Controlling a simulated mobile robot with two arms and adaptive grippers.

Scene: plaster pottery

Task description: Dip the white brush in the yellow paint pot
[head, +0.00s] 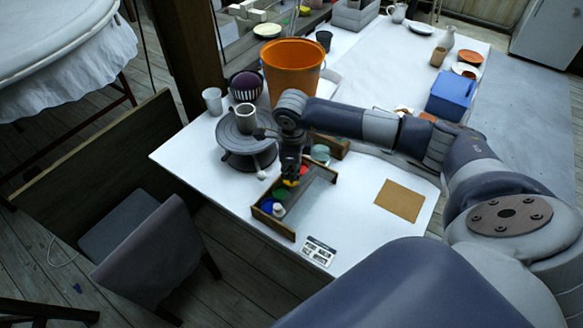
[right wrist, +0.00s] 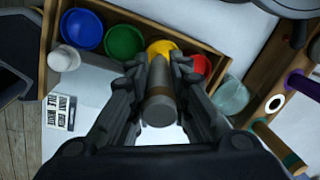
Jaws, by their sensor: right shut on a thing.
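My right gripper (head: 290,172) points down over the wooden paint tray (head: 322,197) on the white table. In the right wrist view the right gripper (right wrist: 160,85) is shut on the brush (right wrist: 158,108), whose grey-brown handle end faces the camera. The yellow paint pot (right wrist: 158,46) is right beyond the brush, between the green pot and the red pot. The brush's far end is hidden behind its handle, so I cannot tell whether it is in the yellow paint. In the head view the yellow pot (head: 289,183) shows just below the fingers. My left gripper is not in view.
Blue (right wrist: 82,29), green (right wrist: 123,42) and red (right wrist: 197,66) pots stand close by. A white item (right wrist: 64,58) is beside the blue pot. A turntable with a grey cup (head: 246,118) and an orange bucket (head: 292,68) stand behind. A brown board (head: 400,201) lies at right.

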